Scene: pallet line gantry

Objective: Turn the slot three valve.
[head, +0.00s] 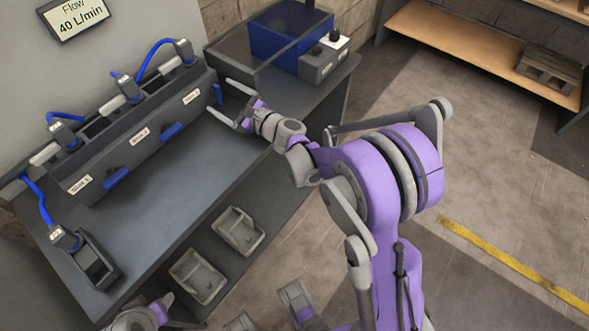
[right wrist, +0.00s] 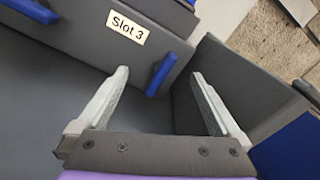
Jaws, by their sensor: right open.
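The slot three valve shows as a blue handle (head: 217,93) at the right end of the dark slotted rack, by the Slot 3 label (head: 191,96). In the right wrist view the handle (right wrist: 163,74) stands out from the rack face, tilted, below and right of its label (right wrist: 127,26). My right gripper (head: 219,97) is open, its fingers either side of the handle in the picture. In the right wrist view its fingertips (right wrist: 159,75) show a gap around the handle; I see no contact. Part of my left arm shows at the bottom left, its fingers unclear.
Blue handles for slot 2 (head: 172,131) and slot 1 (head: 116,176) lie along the same rack (head: 105,170). A dark-walled bin (head: 235,62) stands just right of the rack's end, close to my right gripper. The bench top (head: 140,220) in front is mostly clear.

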